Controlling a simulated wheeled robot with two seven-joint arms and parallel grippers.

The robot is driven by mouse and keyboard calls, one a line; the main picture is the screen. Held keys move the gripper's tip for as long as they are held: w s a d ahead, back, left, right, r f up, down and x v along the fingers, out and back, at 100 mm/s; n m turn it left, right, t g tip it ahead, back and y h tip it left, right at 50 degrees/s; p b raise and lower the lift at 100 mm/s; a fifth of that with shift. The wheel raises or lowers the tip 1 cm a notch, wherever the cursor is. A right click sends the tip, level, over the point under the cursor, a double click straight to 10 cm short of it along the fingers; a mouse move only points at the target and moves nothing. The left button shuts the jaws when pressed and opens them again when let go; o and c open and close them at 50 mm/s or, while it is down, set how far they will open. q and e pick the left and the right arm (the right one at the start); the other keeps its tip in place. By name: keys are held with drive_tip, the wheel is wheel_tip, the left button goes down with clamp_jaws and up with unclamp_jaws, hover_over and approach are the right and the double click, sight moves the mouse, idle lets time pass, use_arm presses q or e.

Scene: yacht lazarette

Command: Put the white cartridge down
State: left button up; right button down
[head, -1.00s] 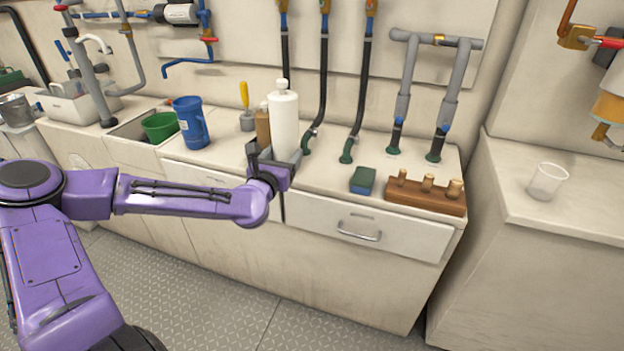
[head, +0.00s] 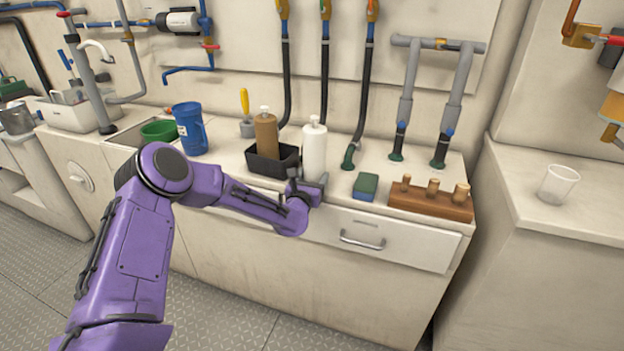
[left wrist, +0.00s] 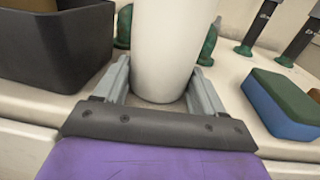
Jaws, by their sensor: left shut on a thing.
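The white cartridge (head: 314,150) stands upright at the front of the counter, just right of the black bin (head: 272,166). My left gripper (head: 309,183) is shut on its lower part, with one finger on each side. In the left wrist view the cartridge (left wrist: 165,50) fills the space between the fingers (left wrist: 162,88). Its bottom is at or very near the counter top; I cannot tell for sure whether it touches. My right gripper is not in view.
A brown bottle (head: 266,133) stands in the black bin. A blue-green sponge (head: 366,186) and a wooden block with pegs (head: 430,200) lie to the right. Black hoses (head: 362,95) come down behind. A blue jug (head: 190,128) stands further left.

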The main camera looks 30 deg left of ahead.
use_arm(q)
drive_tip(key=o, duration=1.1)
drive_tip(key=shift+c, duration=0.2)
drive_tip(key=v, duration=1.2)
drive_tip(key=s+d+f+m+g+h, duration=0.2)
drive_tip(key=s+d+f+m+g, duration=0.25)
drive_tip(key=s+f+m, duration=0.4)
drive_tip(key=s+d+f+m+g+h, duration=0.1)
drive_tip(key=s+d+f+m+g, duration=0.35)
drive_tip(key=f+m, duration=0.6)
drive_tip(key=s+f+m+g, duration=0.1)
drive_tip(key=s+f+m, duration=0.2)
drive_tip(key=s, duration=0.4)
drive_tip(key=s+f+m+g, duration=0.2)
drive_tip(key=s+f+m, duration=0.1)
drive_tip(key=s+m, duration=0.3)
drive_tip(key=s+f+m+g+y, duration=0.1)
drive_tip(key=s+f+m+g, duration=0.1)
drive_tip(key=s, duration=0.7)
drive_tip(key=f+m, duration=0.1)
drive_tip(key=m, duration=0.1)
drive_tip(key=shift+s+a+f+m, duration=0.15)
drive_tip(key=shift+s+a+m, duration=0.1)
drive_tip(key=shift+s+m, duration=0.05)
